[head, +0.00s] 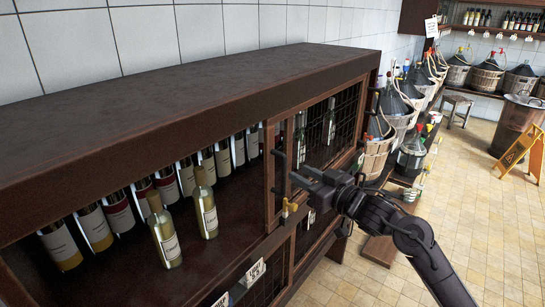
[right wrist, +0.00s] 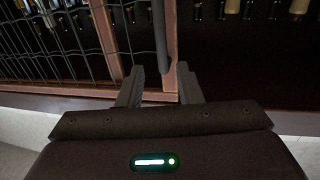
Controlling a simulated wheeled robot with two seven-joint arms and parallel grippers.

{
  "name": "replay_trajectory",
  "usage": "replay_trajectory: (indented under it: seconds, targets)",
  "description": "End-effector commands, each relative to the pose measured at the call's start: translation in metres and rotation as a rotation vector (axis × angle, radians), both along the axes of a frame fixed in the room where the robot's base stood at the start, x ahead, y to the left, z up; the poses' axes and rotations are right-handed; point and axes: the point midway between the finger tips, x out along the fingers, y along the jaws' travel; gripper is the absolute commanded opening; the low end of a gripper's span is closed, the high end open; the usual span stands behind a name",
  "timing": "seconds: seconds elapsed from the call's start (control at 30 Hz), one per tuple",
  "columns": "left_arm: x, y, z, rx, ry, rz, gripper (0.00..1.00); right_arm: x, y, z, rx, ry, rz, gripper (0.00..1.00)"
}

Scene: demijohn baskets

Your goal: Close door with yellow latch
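A dark wooden cabinet (head: 190,88) fills the left and middle of the head view. Its left bay is open, with wine bottles inside. A wood-framed wire-mesh door (head: 318,138) covers the right part, with a dark upright handle (head: 281,150) near its left edge. A small yellow latch (head: 289,207) shows low by that edge. My right gripper (head: 296,174) is in front of the door, just above the latch. In the right wrist view the gripper (right wrist: 160,84) has its fingers apart, with the handle (right wrist: 159,35) and wooden edge (right wrist: 173,70) between them; contact is unclear. My left gripper is out of view.
Two pale bottles (head: 164,235) (head: 206,205) stand forward on the open shelf, before a row of others. Demijohns in baskets (head: 376,150) stand beyond the cabinet's right end. A yellow floor sign (head: 523,152) stands far right. Tiled floor (head: 480,220) is free.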

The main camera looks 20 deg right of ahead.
Motion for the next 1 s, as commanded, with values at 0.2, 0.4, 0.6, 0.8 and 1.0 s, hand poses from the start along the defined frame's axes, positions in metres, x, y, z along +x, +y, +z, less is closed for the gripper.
replay_trajectory:
  seconds: [0.2,0.4,0.6,0.8,1.0]
  targets:
    - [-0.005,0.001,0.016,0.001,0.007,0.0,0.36,0.03,0.015,0.004,0.005,0.001,0.0,0.32]
    - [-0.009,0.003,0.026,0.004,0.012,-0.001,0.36,0.055,0.027,0.002,0.004,0.002,-0.002,0.32]
    - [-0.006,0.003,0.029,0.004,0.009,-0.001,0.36,0.066,0.033,0.0,0.0,0.001,-0.002,0.32]
    - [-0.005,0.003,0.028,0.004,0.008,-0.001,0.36,0.066,0.033,-0.002,0.0,0.001,-0.002,0.32]
    - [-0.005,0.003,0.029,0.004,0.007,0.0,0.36,0.066,0.033,-0.002,0.0,0.001,-0.002,0.11]
